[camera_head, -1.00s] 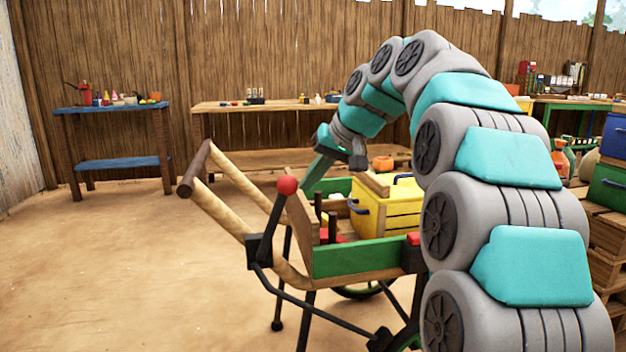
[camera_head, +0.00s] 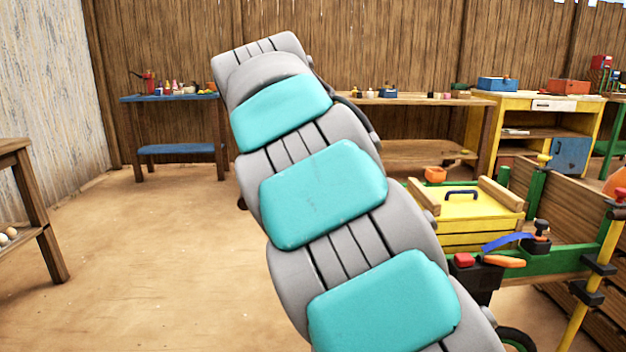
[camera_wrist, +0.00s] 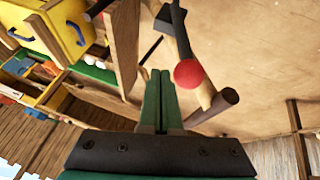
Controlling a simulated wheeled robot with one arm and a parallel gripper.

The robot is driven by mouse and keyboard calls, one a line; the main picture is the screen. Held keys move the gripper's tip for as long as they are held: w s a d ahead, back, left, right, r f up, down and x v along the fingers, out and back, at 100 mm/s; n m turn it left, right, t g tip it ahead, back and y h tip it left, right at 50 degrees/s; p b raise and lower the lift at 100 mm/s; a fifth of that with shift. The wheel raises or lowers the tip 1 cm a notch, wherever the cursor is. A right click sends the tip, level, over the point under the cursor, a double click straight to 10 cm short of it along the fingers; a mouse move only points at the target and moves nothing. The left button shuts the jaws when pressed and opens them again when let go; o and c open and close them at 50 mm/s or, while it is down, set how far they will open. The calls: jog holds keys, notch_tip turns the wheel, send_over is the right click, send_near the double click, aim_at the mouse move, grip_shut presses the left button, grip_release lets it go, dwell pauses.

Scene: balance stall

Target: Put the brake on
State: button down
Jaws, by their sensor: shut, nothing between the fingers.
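In the wrist view, the brake lever shows as a dark bar with a red ball knob (camera_wrist: 187,73) at its end. My gripper (camera_wrist: 160,76) is shut and empty, its two green fingers side by side. The knob appears just right of the fingertips; I cannot tell whether they touch. The cart's wooden handle (camera_wrist: 216,104) with its dark grip lies just beyond the knob. The cart's green side panel (camera_head: 568,262) shows at the right.
A yellow box (camera_head: 470,232) with a blue handle sits in the cart. A blue table (camera_head: 175,149), a wooden bench (camera_head: 415,101) and a yellow workbench (camera_head: 510,102) stand by the back wall. A wooden rack (camera_head: 35,215) is at the left. The floor between is clear.

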jog(key=shift+a+f+h, duration=0.2)
jog(key=shift+a+h, duration=0.2)
jog(key=shift+a, duration=0.35)
jog(key=s+d+r+p, duration=0.25)
jog(key=s+r, duration=0.25)
jog(key=r, duration=0.6)
jog(key=s+d+f+m+g, duration=0.2)
jog(key=s+d+f, duration=0.3)
jog(key=d, duration=0.3)
jog(key=s+d+f+g+y, duration=0.15)
jog(key=s+d+f, duration=0.25)
jog(key=s+f, duration=0.5)
jog(key=s+d+f+g+y, duration=0.15)
jog(key=s+d+f, duration=0.25)
jog(key=s+f, duration=0.4)
jog(key=s+a+f+g, duration=0.1)
jog(key=s+f+g, duration=0.1)
jog(key=s+f, duration=0.9)
jog(key=s, duration=0.3)
jog(key=shift+s+f+g, duration=0.25)
jog(key=shift+s+g, duration=0.05)
